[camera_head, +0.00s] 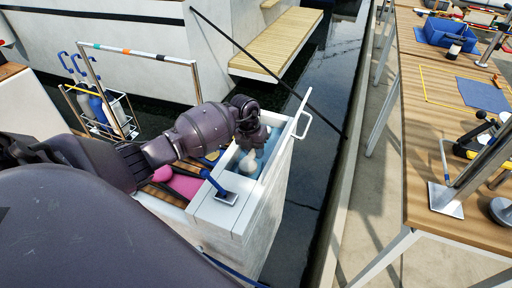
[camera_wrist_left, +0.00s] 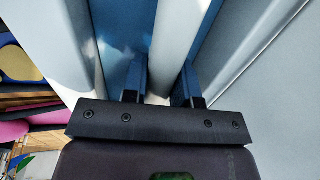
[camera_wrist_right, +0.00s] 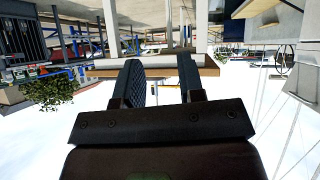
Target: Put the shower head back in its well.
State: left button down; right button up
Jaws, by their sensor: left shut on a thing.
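The white shower head (camera_head: 250,163) shows under my left gripper (camera_head: 249,133) in the head view, inside the open, blue-lined well (camera_head: 271,139) of the white box. In the left wrist view a pale round shaft (camera_wrist_left: 167,45) of it runs between the two dark fingers of the left gripper (camera_wrist_left: 162,80), which is shut on it. Blue lining (camera_wrist_left: 125,30) shows on both sides of the shaft. Whether the shower head touches the well's bottom is hidden. My right gripper (camera_wrist_right: 161,65) is open and empty, in the right wrist view only.
A blue-handled tool (camera_head: 226,196) stands on the white box's near top. A pink object (camera_head: 180,184) lies on the wooden slats to its left. A white bracket (camera_head: 302,124) sticks out at the box's right side. Dark water and a wooden workbench (camera_head: 426,113) are farther right.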

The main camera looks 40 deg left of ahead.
pick_arm(q)
jog(key=shift+f, duration=0.2)
jog(key=c, duration=1.1)
grip_release()
jog(key=shift+c, duration=0.2)
jog(key=o, duration=0.3)
jog(key=r, duration=0.3)
jog(key=a+r+p, duration=0.1)
jog(key=r, duration=0.3)
jog(key=a+r, duration=0.1)
jog(key=r, duration=0.2)
jog(key=shift+s+r+p, duration=0.2)
jog(key=shift+r+p, duration=0.1)
pick_arm(e)
jog(key=shift+w+r, duration=0.1)
jog(key=shift+r, duration=0.5)
